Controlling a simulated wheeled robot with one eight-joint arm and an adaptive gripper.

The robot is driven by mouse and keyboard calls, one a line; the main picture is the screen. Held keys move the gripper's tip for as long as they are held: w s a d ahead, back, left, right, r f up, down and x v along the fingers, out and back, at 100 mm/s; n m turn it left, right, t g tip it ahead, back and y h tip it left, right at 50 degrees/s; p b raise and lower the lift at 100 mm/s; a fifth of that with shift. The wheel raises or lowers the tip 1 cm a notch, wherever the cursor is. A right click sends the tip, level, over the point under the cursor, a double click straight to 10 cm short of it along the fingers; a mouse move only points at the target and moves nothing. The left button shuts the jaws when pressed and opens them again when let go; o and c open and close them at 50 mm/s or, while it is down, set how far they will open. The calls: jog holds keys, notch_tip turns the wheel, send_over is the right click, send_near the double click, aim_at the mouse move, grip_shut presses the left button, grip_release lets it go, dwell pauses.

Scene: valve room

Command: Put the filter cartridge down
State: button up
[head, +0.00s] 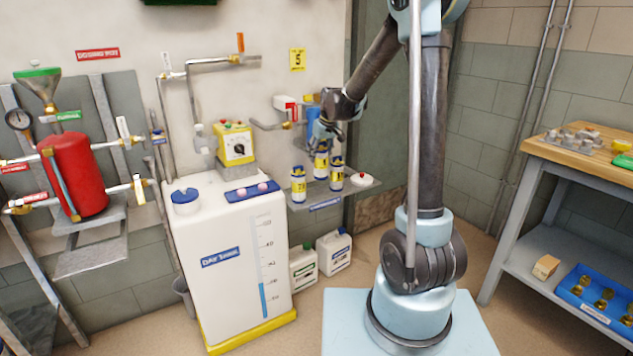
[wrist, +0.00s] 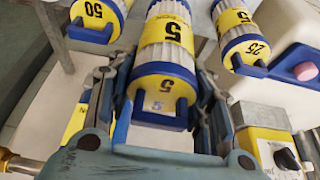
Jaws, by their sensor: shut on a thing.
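The filter cartridge marked 5 (wrist: 166,58) is white with blue ends and a yellow band. In the wrist view it lies between the two fingers of my gripper (head: 325,132), which is shut on it. In the head view this cartridge (head: 321,161) shows below my gripper, at the grey wall shelf (head: 318,202). I cannot tell whether its base touches the shelf. A cartridge marked 50 (wrist: 98,18) and one marked 25 (wrist: 239,38) stand on either side of it, apart from it. My fingers partly hide the held cartridge's sides.
A white day tank (head: 230,270) stands left of the shelf, with a yellow control box (head: 236,142) behind its top. A white disc with a red knob (head: 361,180) sits at the shelf's right end. Two white jugs (head: 333,251) stand below. A workbench (head: 590,150) is at right.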

aim_at(316, 170)
jog(key=f, duration=0.2)
jog(key=a+f, duration=0.1)
jog(key=shift+s+f, duration=0.1)
jog(key=shift+f, duration=2.2)
jog(key=o, duration=1.1)
jog(key=shift+o, duration=0.2)
jog(key=shift+s+r, duration=0.1)
